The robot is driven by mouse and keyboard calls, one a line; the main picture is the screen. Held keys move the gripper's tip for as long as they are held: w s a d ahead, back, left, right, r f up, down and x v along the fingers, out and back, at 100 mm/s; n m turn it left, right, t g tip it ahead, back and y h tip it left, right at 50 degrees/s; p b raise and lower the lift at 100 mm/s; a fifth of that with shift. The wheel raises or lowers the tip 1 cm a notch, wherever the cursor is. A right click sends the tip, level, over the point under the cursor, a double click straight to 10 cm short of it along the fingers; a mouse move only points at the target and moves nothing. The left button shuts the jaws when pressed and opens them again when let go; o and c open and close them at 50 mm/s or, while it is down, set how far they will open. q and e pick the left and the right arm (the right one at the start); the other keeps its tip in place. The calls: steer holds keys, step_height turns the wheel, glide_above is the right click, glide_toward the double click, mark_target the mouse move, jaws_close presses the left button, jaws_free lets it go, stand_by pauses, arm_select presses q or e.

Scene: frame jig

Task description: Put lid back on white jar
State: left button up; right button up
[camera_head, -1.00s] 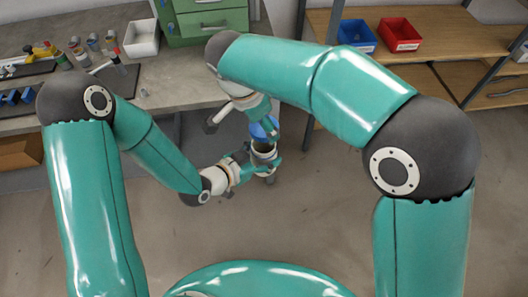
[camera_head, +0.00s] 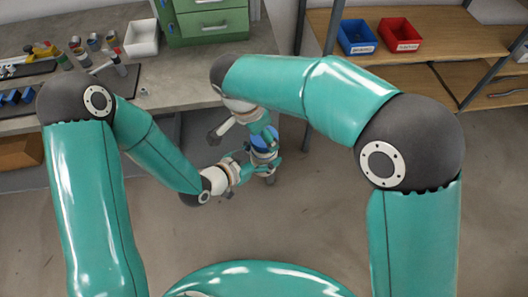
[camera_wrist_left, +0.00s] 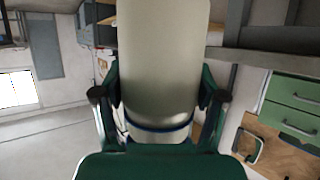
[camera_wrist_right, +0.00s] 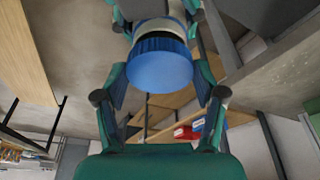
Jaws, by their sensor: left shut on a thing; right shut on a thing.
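The white jar (camera_wrist_left: 163,60) is a pale upright cylinder filling the middle of the left wrist view, with a thin dark blue band across it. My left gripper (camera_head: 262,165) is shut on the jar, above the floor in front of the bench. The blue lid (camera_wrist_right: 160,62) has a ribbed side and shows in the right wrist view; it also shows in the head view (camera_head: 264,138). My right gripper (camera_wrist_right: 160,98) is shut on the lid. The lid is over the jar's top, very close to it. I cannot tell whether it is seated or threaded.
A grey bench (camera_head: 178,95) stands behind at the left, with a white bin (camera_head: 141,38), a green drawer cabinet (camera_head: 210,24) and tools. A wooden shelf (camera_head: 450,38) at the right holds a blue bin (camera_head: 357,37) and a red bin (camera_head: 400,34). The floor below is clear.

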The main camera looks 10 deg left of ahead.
mark_target(257, 158)
steer(key=shift+a+r, duration=0.1)
stand_by(0.5)
steer(key=shift+f, duration=0.95)
steer(key=shift+f, duration=0.55)
steer(key=m, duration=0.3)
steer(key=m+g, duration=0.1)
steer(key=m, duration=0.3)
steer(key=shift+w+a+f+g+h, duration=0.1)
steer(key=shift+w+g+h, duration=0.1)
steer(key=shift+g+h, duration=0.15)
steer(key=m+g, duration=0.1)
steer(key=m, duration=0.3)
steer(key=shift+w+m, duration=0.1)
steer(key=shift+m, duration=0.2)
steer(key=shift+m+g, duration=0.35)
steer(key=shift+m, duration=0.75)
